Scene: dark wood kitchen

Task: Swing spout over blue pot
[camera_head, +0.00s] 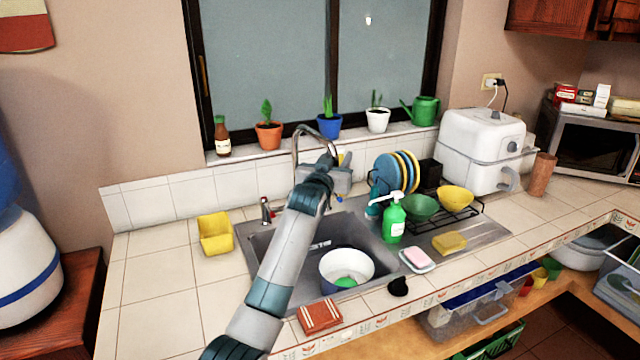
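The metal spout (312,126) arches up behind the sink, its far end curving down to the right, close to my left gripper. My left gripper (343,172) is at the back of the sink, by the spout. Whether its fingers are open or touch the spout cannot be told, because my wrist partly hides them. My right gripper is not in view.
A red-topped tap handle (266,211) stands left of the spout. A green soap bottle (394,219) and a dish rack (462,213) are to the right. A yellow container (215,234) is on the left counter. A blue plant pot (330,126) stands on the windowsill.

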